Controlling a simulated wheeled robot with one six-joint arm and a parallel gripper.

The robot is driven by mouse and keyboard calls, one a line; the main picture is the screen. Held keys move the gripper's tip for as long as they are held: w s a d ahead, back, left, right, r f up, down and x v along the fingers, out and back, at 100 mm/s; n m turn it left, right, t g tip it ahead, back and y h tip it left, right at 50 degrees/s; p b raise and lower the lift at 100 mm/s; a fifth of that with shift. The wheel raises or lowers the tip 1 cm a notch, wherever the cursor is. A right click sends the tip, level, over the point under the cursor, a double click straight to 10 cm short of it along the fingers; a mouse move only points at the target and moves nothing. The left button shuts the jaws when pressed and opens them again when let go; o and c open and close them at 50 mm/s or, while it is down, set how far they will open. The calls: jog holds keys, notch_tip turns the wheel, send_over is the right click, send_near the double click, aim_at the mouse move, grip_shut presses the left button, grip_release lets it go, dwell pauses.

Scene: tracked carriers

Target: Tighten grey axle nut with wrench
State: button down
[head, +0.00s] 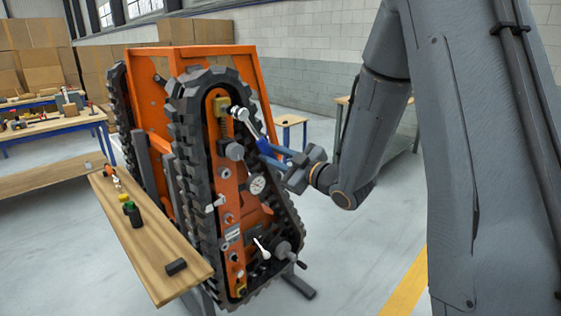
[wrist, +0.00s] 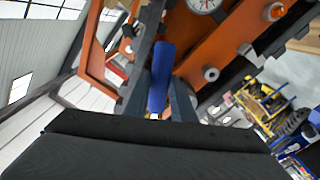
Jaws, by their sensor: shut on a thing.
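My gripper (head: 290,168) is shut on the blue handle of the wrench (head: 246,119). The wrench slants up and left from my gripper, and its shiny head is close to a yellow block near the top of the orange carrier's track frame. In the wrist view the blue handle of the wrench (wrist: 162,75) stands between the fingers of my gripper (wrist: 160,95). I cannot tell which fitting is the grey axle nut, nor whether the wrench head is seated on a nut. The wrench head is not clear in the wrist view.
The orange tracked carrier (head: 153,96) has a black track (head: 183,120), with a dial gauge (head: 257,185), a crank and several fittings inside it. A wooden shelf (head: 155,245) with small parts runs along its left. Open floor lies to the right.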

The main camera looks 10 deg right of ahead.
jog(key=w+d+r+n+b, duration=0.2)
jog(key=d+r+n, duration=0.1)
jog(key=r+n, duration=0.2)
jog(key=w+d+r+n+b, duration=0.2)
jog(key=d+r+n, duration=0.1)
jog(key=r+n, duration=0.3)
notch_tip(320, 180, up, 2)
jog(key=shift+n+b, duration=0.3)
jog(key=shift+b, duration=0.05)
jog(key=shift+b+x, duration=1.4)
jog(key=shift+x, duration=0.2)
dwell(3.6)
dwell(0.7)
jog(key=c, duration=2.3)
grip_release()
grip_shut()
jog(key=shift+f, duration=0.1)
